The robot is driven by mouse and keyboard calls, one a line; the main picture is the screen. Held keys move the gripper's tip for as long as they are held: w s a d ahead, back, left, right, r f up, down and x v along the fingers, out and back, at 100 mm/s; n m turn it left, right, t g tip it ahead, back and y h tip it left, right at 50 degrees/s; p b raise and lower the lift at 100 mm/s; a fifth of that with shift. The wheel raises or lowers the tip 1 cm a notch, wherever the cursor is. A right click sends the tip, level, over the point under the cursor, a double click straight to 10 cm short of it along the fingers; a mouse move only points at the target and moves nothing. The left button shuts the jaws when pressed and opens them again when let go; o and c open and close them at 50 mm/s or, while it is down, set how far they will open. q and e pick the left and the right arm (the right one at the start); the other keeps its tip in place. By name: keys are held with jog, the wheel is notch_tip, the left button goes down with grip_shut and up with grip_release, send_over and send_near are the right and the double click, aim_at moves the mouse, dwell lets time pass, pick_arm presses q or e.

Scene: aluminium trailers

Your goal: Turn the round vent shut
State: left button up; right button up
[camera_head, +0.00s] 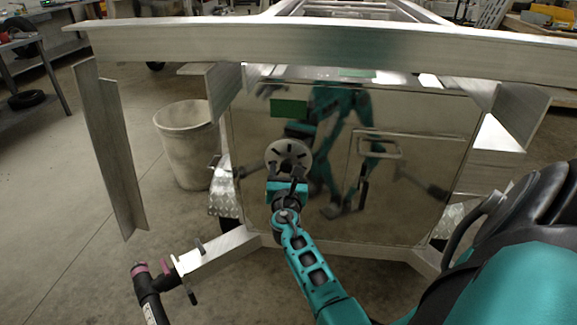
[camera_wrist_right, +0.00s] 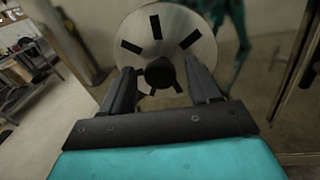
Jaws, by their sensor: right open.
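The round vent (camera_head: 287,151) is a metal disc with dark radial slots on the shiny front panel of the trailer. In the right wrist view the vent (camera_wrist_right: 143,27) fills the upper middle, with a dark round knob (camera_wrist_right: 159,72) at its centre. My right gripper (camera_head: 290,183) is in front of the vent's lower part. In the wrist view the right gripper (camera_wrist_right: 162,79) is open, one finger on each side of the knob. I cannot tell whether the fingers touch it. The fingers hide part of the vent's lower edge. My left gripper is not in view.
The shiny trailer panel (camera_head: 250,205) mirrors my body and has a door handle (camera_head: 380,153) right of the vent. An aluminium beam (camera_head: 320,42) crosses above. A bin (camera_head: 184,140) stands left. A black post with pink rings (camera_head: 148,290) is at lower left.

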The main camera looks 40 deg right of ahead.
jog(key=shift+w+d, duration=0.1)
jog(key=shift+w, duration=0.1)
jog(key=shift+c, duration=0.2)
jog(key=c, duration=1)
jog(key=shift+o, duration=0.2)
